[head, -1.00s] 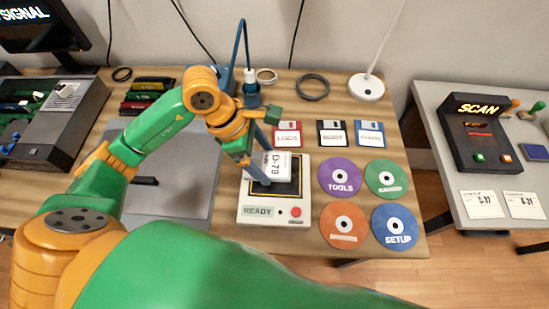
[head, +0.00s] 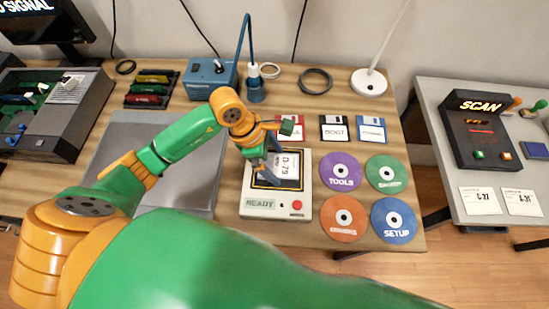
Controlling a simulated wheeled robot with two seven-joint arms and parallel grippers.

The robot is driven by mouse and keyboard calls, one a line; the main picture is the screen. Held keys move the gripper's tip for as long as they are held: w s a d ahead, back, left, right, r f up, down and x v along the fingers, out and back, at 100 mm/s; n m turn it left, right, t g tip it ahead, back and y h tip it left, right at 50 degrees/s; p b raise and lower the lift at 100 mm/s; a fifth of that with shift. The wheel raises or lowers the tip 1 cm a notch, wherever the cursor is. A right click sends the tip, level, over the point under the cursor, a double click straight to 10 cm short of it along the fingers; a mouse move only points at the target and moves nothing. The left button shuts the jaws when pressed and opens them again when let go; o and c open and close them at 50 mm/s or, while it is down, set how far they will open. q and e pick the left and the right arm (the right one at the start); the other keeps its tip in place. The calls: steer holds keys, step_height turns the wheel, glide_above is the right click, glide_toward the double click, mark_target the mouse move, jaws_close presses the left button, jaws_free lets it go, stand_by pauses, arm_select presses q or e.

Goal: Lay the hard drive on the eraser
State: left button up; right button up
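The hard drive (head: 291,168) has a white label reading D-79 and shows over the dark pad of the eraser. The eraser (head: 303,183) is a cream box with a READY plate and a red button, on the wooden table. My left gripper (head: 272,163) is at the drive's left side, with its dark fingers on the drive and partly covering it. It looks shut on the drive. I cannot tell whether the drive touches the pad. My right gripper is not in view.
Floppy disks (head: 334,128) lie behind the eraser, and several colored discs (head: 340,170) lie to its right. A grey mat (head: 188,190) is at the left. A blue box (head: 208,78) and a lamp base (head: 369,82) stand at the back. A side table (head: 440,110) holds the SCAN device.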

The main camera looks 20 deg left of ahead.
arm_select(q)
steer(key=shift+r, duration=0.35)
steer(key=v, duration=1.1)
steer(key=shift+r, duration=0.3)
steer(key=shift+s+a, duration=0.1)
steer(key=shift+a, duration=0.1)
